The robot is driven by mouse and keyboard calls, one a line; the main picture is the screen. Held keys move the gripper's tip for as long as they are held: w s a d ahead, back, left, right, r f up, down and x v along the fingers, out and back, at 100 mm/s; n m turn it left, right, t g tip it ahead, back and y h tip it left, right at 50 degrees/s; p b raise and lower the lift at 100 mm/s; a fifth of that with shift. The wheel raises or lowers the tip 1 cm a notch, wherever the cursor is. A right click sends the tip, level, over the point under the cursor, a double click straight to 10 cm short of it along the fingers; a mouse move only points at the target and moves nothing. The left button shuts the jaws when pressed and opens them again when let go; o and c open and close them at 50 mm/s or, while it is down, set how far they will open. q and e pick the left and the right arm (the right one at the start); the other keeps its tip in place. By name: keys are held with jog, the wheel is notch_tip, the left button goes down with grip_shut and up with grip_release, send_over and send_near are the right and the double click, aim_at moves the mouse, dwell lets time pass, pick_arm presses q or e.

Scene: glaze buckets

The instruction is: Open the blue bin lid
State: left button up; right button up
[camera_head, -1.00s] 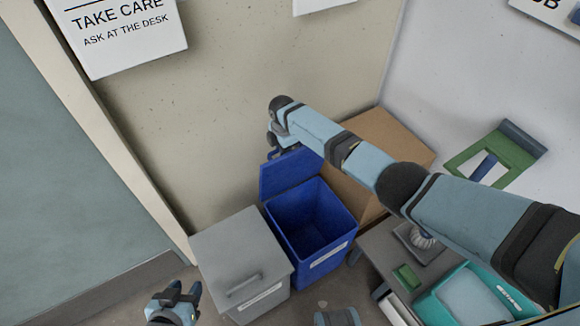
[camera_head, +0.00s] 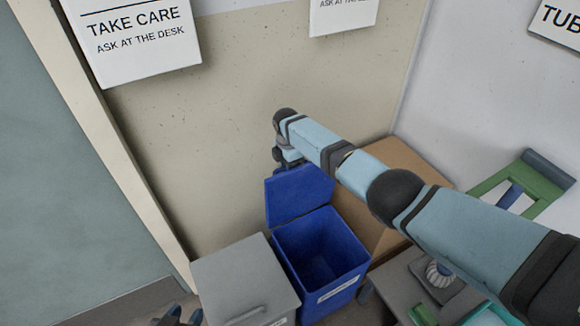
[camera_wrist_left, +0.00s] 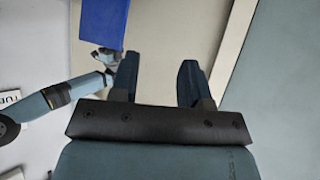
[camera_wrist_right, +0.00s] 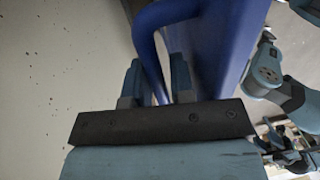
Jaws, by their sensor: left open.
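The blue bin (camera_head: 322,290) stands at the lower middle of the head view with its inside showing. Its blue lid (camera_head: 300,195) is swung up and back, standing steeply behind the opening. My right gripper (camera_head: 282,157) is at the lid's upper back edge, partly hidden by it. In the right wrist view, a curved blue handle (camera_wrist_right: 150,45) passes between its fingers (camera_wrist_right: 156,85); whether they grip it is unclear. My left gripper (camera_head: 181,316) is at the bottom edge, apart from the bin. Its fingers are open and empty in the left wrist view (camera_wrist_left: 158,80).
A grey lidded bin (camera_head: 238,280) stands left of the blue bin. A cardboard box (camera_head: 385,205) is behind it to the right. A grey surface (camera_head: 395,287) with green and teal items is at the lower right. The wall is close behind the bins.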

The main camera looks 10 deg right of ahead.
pick_arm(q)
jog(key=r+p, duration=0.1)
jog(key=p, duration=0.1)
jog(key=shift+s+p, duration=0.1)
jog(key=shift+p, duration=0.3)
pick_arm(e)
notch_tip(320, 180, up, 14)
jog(key=w, duration=0.1)
jog(key=shift+w+a+f, duration=0.2)
jog(key=shift+w+a, duration=0.1)
jog(key=shift+w, duration=0.05)
